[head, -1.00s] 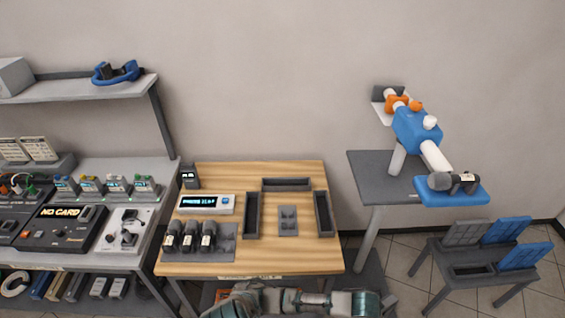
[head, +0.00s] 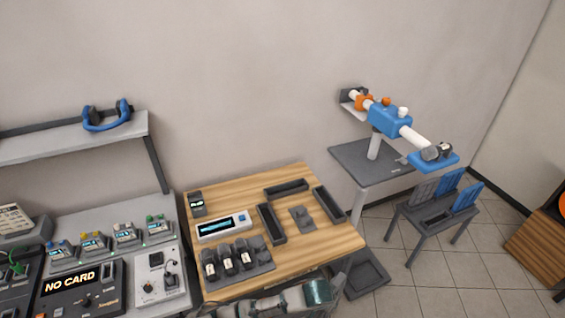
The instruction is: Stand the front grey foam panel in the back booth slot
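The back booth slot (head: 286,189) is a dark, empty trough along the back of the wooden table (head: 345,242). A left slot (head: 271,223) and a right slot (head: 329,204) are also empty. On the low grey stand at the right, one grey foam panel (head: 424,190) stands at the back left, beside a back blue panel (head: 447,185) and a front blue panel (head: 467,197). The stand's front-left slot (head: 436,218) looks empty; I see no front grey panel. Part of my own arm shows at the bottom edge, but neither gripper is in view.
Several dark microphones (head: 229,262) stand in a holder at the table's front left, beside a white display unit (head: 222,225). A blue telescope-like device (head: 390,119) stands over the grey side table (head: 352,158). Floor is clear between the stand and a wooden crate (head: 540,245).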

